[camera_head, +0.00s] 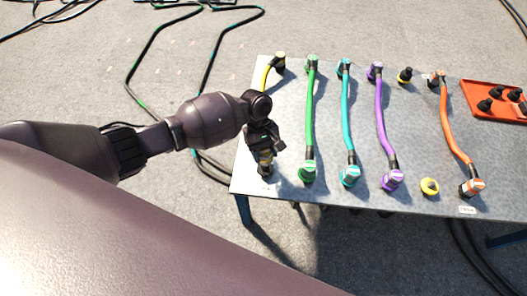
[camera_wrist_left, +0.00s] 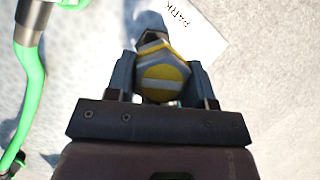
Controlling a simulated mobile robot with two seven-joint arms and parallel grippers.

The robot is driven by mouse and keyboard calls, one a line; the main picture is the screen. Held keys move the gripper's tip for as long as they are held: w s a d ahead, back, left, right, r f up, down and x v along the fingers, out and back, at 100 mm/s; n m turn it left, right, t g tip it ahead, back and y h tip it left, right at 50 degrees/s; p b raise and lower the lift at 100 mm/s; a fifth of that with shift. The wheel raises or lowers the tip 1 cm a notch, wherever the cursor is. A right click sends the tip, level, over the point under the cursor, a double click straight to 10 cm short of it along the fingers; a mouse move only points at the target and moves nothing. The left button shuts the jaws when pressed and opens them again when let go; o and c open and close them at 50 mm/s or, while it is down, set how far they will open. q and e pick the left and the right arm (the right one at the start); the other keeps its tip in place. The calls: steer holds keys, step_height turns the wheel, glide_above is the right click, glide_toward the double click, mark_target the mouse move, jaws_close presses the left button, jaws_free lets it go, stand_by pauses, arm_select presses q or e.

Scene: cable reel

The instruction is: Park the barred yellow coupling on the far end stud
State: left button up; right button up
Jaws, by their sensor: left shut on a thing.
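The yellow coupling with a pale bar across its end face (camera_wrist_left: 163,84) is between the two fingers of my left gripper (camera_wrist_left: 160,78) in the left wrist view. In the head view my left gripper (camera_head: 265,148) is shut on this coupling (camera_head: 266,160) at the front left of the table. Dark parts show just beyond the coupling, beside a white label reading PARK (camera_wrist_left: 185,38). I cannot tell whether the coupling is seated on a stud. A yellow cable (camera_head: 265,77) runs from a back left connector and goes behind my arm. My right gripper is not in view.
Green (camera_head: 310,120), teal (camera_head: 347,120), purple (camera_head: 383,115) and orange (camera_head: 450,125) cables cross the grey table (camera_head: 415,150). A red tray (camera_head: 478,91) holds dark parts.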

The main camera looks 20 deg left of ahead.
arm_select(q)
steer(key=shift+w+f, duration=0.1)
steer(key=shift+f, duration=0.05)
steer(key=shift+f+b, duration=0.4)
steer(key=shift+f, duration=0.1)
steer(key=shift+f+b, duration=0.45)
steer(key=shift+f, duration=1.1)
steer(key=shift+f+b, duration=0.2)
steer(key=shift+b, duration=0.1)
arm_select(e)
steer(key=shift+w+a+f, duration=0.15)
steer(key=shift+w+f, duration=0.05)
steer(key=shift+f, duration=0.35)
arm_select(q)
steer(key=shift+p, duration=0.4)
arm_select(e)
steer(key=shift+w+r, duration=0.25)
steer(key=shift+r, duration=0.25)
arm_select(q)
steer(key=shift+f, duration=0.5)
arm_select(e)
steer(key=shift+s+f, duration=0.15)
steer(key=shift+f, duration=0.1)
arm_select(q)
steer(key=o, duration=1.1)
